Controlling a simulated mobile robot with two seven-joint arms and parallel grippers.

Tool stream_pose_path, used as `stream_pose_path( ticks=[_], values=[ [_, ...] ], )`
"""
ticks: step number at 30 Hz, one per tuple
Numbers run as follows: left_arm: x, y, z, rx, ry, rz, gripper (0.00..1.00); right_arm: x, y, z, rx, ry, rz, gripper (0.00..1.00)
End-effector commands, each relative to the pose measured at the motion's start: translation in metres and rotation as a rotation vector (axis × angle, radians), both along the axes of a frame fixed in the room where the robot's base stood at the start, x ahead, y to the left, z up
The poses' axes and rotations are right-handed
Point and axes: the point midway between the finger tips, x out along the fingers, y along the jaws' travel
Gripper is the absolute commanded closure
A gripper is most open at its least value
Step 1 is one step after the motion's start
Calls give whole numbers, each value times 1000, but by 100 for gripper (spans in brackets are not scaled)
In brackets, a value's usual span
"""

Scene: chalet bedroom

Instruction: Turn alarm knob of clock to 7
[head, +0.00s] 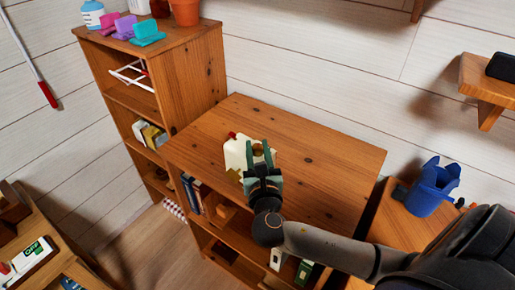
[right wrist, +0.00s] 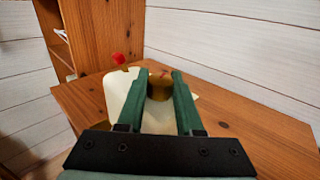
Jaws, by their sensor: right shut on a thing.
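The clock (head: 235,151) is a cream-white body with a red button on top, standing on the wooden cabinet top (head: 318,152). It also shows in the right wrist view (right wrist: 116,97). My right gripper (head: 261,158) is at the clock's near right side. In the right wrist view its two green fingers (right wrist: 161,88) are closed on a round brass-coloured knob (right wrist: 159,87) on the clock. A small red mark shows at the knob's top edge. The numbers around the knob are hidden or too small to read. My left gripper is not in view.
A taller shelf (head: 195,80) stands left of the cabinet, with colored items and a terracotta pot (head: 185,11) on top. A blue pot (head: 432,188) stands at right. The cabinet top right of the clock is clear.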

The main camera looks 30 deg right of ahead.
Motion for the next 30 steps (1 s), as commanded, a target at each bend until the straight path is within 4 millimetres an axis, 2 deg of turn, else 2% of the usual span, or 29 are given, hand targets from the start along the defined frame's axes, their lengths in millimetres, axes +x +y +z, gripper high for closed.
stream_pose_path(
  ticks=[10,11,18,30],
  values=[
    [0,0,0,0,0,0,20,0,-1,1,-2,-4,-3,100],
    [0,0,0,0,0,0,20,0,-1,1,-2,-4,-3,63],
    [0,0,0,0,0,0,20,0,0,1,0,-3,-2,36],
    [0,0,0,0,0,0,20,1,-1,0,0,-1,-2,35]
  ],
)
